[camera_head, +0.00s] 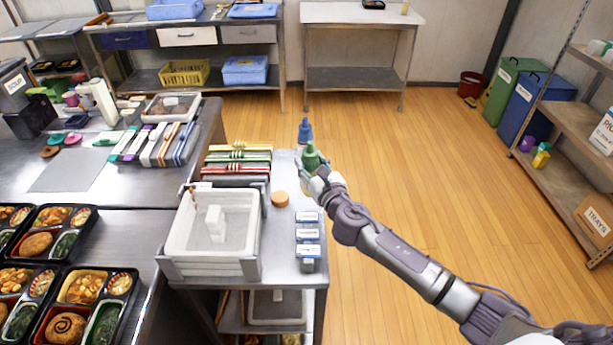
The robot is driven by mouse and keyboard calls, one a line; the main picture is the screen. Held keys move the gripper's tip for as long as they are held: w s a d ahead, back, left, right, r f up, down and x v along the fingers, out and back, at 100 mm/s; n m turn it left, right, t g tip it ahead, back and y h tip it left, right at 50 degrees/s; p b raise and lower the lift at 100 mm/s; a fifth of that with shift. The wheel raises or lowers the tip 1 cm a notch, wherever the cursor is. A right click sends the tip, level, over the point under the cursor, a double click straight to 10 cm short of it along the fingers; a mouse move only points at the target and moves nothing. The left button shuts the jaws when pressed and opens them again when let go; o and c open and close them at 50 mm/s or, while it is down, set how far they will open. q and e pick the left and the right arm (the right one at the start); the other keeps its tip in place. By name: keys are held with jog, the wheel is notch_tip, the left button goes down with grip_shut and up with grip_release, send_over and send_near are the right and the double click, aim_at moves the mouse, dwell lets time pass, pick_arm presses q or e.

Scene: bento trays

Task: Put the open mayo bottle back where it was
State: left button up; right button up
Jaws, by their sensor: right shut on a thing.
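My right gripper (316,177) reaches in from the lower right to the far right corner of the metal side counter. It is shut on a green bottle (311,155) with a narrow top. The bottle looks roughly upright, and the gripper hides its lower part. I cannot tell whether its base touches the counter, and no label on it can be read. A blue bottle (305,131) with a narrow top stands just behind it. My left gripper is not in view.
A white bin (252,232) stands on the side counter (284,245), left of several small labelled boxes (307,234). A round tan disc (280,199) lies between them. Stacked coloured cases (236,168) are behind. Open floor lies right.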

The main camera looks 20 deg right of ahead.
jog(key=shift+w+a+f, duration=0.15)
jog(key=shift+w+f, duration=0.4)
jog(key=shift+w, duration=0.35)
jog(key=shift+f+b, duration=1.05)
jog(key=shift+f, duration=0.95)
jog(key=shift+f, duration=0.1)
jog(key=o, duration=0.6)
jog(key=s, duration=0.8)
jog(key=s+d, duration=0.1)
jog(key=s, duration=0.3)
